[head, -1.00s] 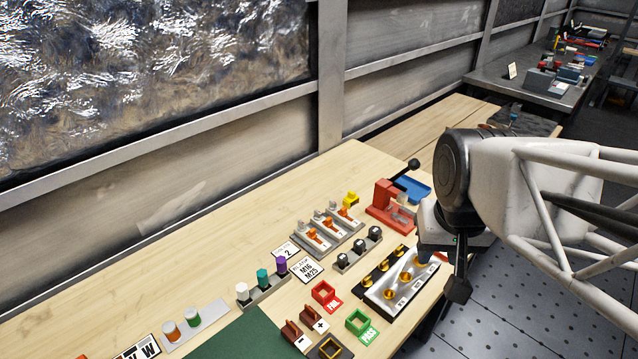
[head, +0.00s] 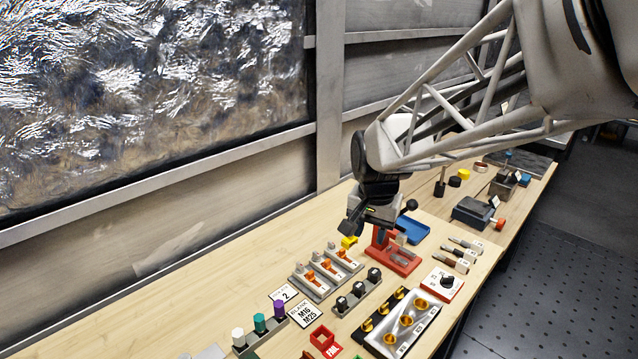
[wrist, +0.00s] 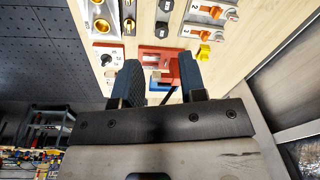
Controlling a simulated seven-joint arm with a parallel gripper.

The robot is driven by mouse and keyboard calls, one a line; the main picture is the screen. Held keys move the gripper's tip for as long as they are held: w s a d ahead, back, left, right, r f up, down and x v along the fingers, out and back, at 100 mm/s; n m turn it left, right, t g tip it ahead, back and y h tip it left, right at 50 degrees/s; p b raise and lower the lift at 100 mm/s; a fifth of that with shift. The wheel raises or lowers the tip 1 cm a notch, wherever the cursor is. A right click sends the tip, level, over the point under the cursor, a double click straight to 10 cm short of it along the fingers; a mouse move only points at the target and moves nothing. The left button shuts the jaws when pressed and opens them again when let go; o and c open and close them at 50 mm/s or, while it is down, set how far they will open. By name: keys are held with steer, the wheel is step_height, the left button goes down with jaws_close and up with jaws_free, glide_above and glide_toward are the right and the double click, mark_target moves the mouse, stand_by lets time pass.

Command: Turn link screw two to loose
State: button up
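A terminal block (head: 380,345) near the front edge of the bench carries brass screws in a black rear row and on a silver front plate. The middle screw on the silver plate (head: 405,321) sits between two others. I cannot read their labels or tell which is link screw two. Part of the block shows at the top left of the wrist view, with brass screws (wrist: 101,25). My gripper (head: 357,229) is above the bench by the red press, away from the block. In the wrist view its two fingers (wrist: 163,78) are apart with nothing held.
The red press (head: 392,256) with a black-knobbed lever stands close to my gripper. A rotary switch (head: 447,283) lies right of it. Orange toggles (head: 328,268), black knobs (head: 357,290) and a blue tray (head: 412,229) are nearby. The bench's back left is clear.

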steer(key=w+a+f+m, duration=0.2)
steer(key=w+a+f, duration=0.3)
steer(key=w, duration=0.3)
steer(key=m+g, duration=0.1)
steer(key=m, duration=0.1)
glide_above(316, 253)
step_height(316, 253, down, 7)
steer(key=shift+w+r, duration=0.1)
steer(key=shift+w, duration=0.05)
steer(key=shift+f, duration=3.95)
steer(key=shift+c, duration=0.3)
steer(key=c, duration=0.6)
